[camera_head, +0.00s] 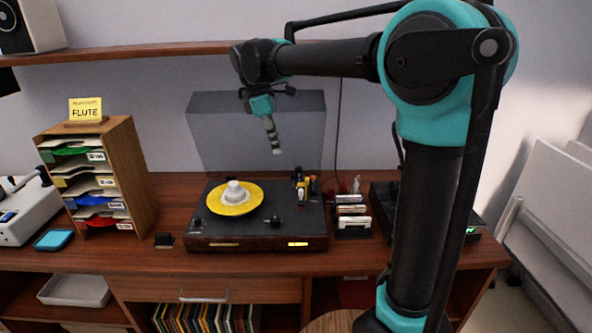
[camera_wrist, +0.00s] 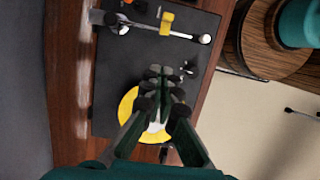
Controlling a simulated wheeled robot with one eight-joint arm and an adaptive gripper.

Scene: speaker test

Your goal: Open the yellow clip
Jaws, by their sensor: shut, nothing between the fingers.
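The yellow clip (camera_wrist: 167,22) sits at the tonearm (camera_wrist: 185,34) of a black turntable in the wrist view. In the head view the clip (camera_head: 301,190) is a small yellow spot at the deck's right side. I cannot tell from these views whether it is latched. My gripper (camera_head: 276,150) hangs above the turntable, apart from the clip, with nothing held. In the wrist view its fingers (camera_wrist: 158,72) are together, over the deck and partly covering the yellow disc (camera_wrist: 127,104). The disc (camera_head: 222,208) has a white piece (camera_head: 235,191) at its centre.
A dark raised lid (camera_head: 215,130) stands behind the turntable. A wooden letter rack (camera_head: 140,165) with a "FLUTE" note is at left. A small rack of cartridges (camera_head: 352,216) and a dark device (camera_head: 470,238) are at right. A shelf (camera_head: 150,53) runs above.

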